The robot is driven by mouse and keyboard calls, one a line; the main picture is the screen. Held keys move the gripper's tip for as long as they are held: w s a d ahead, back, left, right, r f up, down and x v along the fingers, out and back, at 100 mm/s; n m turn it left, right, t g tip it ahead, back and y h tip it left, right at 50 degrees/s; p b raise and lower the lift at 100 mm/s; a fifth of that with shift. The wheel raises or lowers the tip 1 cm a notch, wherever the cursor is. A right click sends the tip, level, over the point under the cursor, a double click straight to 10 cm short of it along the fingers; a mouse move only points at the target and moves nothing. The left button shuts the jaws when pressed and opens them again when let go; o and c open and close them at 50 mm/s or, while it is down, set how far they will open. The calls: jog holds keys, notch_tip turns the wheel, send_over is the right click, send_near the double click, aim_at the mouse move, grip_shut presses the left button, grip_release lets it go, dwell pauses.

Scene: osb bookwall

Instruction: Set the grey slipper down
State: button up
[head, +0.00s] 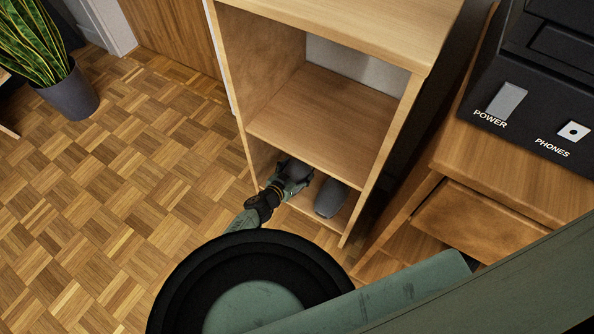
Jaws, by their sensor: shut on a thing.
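My gripper (298,178) reaches into the lower compartment of the wooden shelf unit (322,111). It is shut on a grey slipper (296,168), which is mostly hidden by the gripper and the shelf board above. A second grey slipper (331,198) lies on the bottom board, just to the right of my gripper, with its toe towards the front edge. Whether the held slipper touches the bottom board cannot be seen.
The shelf unit's side walls stand close on both sides, and its middle board is empty. A wooden cabinet (520,170) with a black stereo (535,75) stands to the right. A potted plant (70,95) stands at the upper left. The parquet floor (110,215) is clear at the left.

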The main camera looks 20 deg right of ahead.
jog(key=o, duration=1.2)
jog(key=shift+f, duration=0.1)
jog(key=shift+r, duration=0.25)
jog(key=shift+s+a+r+p, duration=0.1)
jog(key=shift+s+a+p, duration=0.05)
jog(key=shift+a+p, duration=0.2)
jog(key=p+v, duration=0.1)
jog(key=v, duration=1)
jog(key=shift+s+p, duration=0.1)
jog(key=shift+p, duration=0.3)
